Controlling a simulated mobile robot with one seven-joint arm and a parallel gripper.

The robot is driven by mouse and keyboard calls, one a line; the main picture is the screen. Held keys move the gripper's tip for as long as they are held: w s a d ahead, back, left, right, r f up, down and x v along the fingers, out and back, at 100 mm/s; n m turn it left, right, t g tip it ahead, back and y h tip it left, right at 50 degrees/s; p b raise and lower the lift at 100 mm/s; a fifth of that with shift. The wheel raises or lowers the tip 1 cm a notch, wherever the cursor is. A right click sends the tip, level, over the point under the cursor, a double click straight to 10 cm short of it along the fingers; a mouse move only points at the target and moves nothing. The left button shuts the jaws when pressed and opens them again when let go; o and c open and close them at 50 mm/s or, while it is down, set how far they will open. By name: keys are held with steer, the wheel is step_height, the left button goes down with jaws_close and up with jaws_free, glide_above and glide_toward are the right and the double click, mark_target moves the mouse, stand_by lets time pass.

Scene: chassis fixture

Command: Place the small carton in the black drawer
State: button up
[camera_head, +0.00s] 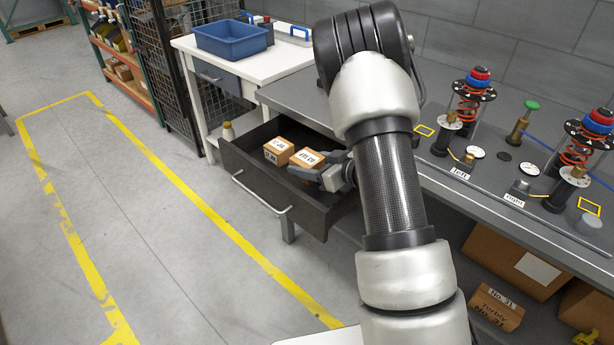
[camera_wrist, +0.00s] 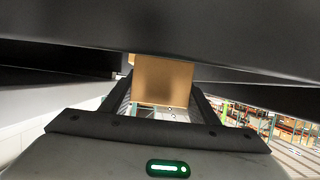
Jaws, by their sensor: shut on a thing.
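The black drawer (camera_head: 263,195) is pulled out from under the grey workbench, with its handle at the front. A small brown carton (camera_head: 307,157) with a white label is at my gripper (camera_head: 318,172), over the drawer. In the wrist view, my gripper (camera_wrist: 162,100) is shut on this carton (camera_wrist: 162,78), which stands between its two fingers. A second labelled carton (camera_head: 279,149) sits to its left in the drawer. I cannot tell whether the held carton touches the drawer floor. My forearm hides the drawer's right part.
A white table (camera_head: 262,65) with a blue bin (camera_head: 231,40) stands behind the drawer. Spring fixtures (camera_head: 470,98) stand on the workbench at the right. Larger cartons (camera_head: 515,262) lie beneath it. The floor left of the drawer is clear.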

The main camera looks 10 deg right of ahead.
steer(key=b, duration=0.1)
glide_above(307, 191)
steer(key=shift+w+d+f, duration=0.1)
steer(key=shift+w+f, duration=0.1)
steer(key=shift+f, duration=0.85)
steer(key=shift+w+f, duration=0.2)
steer(key=shift+f, duration=0.85)
steer(key=shift+s+f+b, duration=0.15)
steer(key=shift+f+b, duration=0.35)
steer(key=shift+f, duration=0.2)
steer(key=o, duration=1.3)
steer(key=shift+s+f, duration=0.15)
steer(key=shift+f, duration=0.05)
steer(key=shift+r, duration=0.1)
steer(key=shift+r+p, duration=0.35)
steer(key=v, duration=0.4)
steer(key=p+v, duration=0.1)
steer(key=v, duration=0.3)
steer(key=p+v, duration=0.1)
steer(key=v, duration=0.3)
steer(key=shift+w+d+r, duration=0.1)
steer(key=shift+w+r, duration=0.1)
steer(key=shift+r, duration=0.1)
